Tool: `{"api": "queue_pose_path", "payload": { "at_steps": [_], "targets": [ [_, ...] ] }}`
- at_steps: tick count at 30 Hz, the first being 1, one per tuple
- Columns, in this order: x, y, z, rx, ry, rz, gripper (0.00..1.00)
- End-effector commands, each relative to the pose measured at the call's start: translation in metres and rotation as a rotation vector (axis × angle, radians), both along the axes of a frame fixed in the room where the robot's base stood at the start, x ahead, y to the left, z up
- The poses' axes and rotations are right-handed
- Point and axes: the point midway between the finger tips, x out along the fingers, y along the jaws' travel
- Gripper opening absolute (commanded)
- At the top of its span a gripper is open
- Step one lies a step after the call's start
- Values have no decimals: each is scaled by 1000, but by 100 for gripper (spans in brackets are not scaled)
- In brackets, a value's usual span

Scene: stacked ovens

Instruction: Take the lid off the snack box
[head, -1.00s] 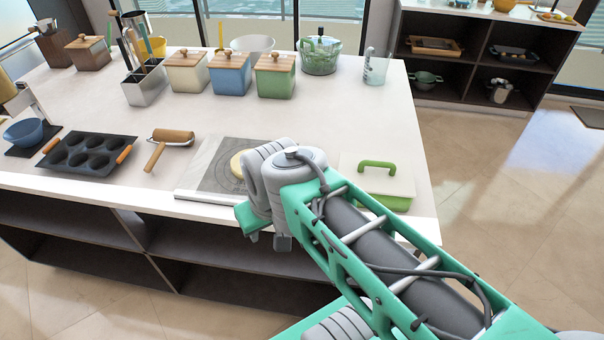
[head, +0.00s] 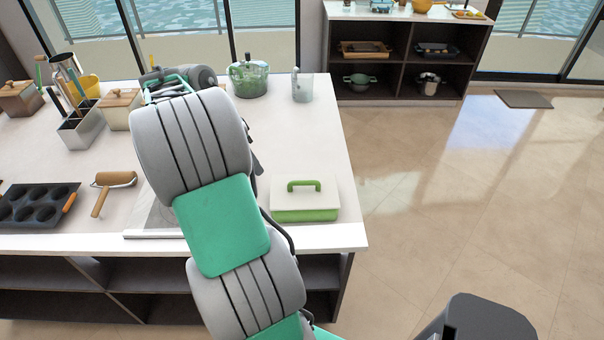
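The snack box (head: 304,215) is a low green box near the front right corner of the white counter. Its white lid (head: 328,196) is on it, with a green arched handle (head: 304,184) on top. The far part of the arm reaches back over the counter, toward the canisters.
The counter (head: 318,140) is clear behind the box. A glass pot (head: 248,80) and a clear jug (head: 302,86) stand at the back. Open floor (head: 450,200) is to the right.

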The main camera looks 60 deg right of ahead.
Motion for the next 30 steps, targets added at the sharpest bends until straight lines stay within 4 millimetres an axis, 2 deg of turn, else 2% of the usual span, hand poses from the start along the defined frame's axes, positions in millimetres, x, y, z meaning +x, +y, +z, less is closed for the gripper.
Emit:
{"api": "queue_pose_path", "payload": {
  "at_steps": [1, 3, 7, 22, 30],
  "targets": [
    [-21, -26, 7, -13, 22, -188, 40],
    [-45, -49, 2, -39, 40, -411, 40],
    [-71, -68, -9, -70, 60, -637, 40],
    [-111, -71, -74, -76, 63, -670, 40],
    [-112, -71, -79, -75, 61, -669, 40]
  ]
}}
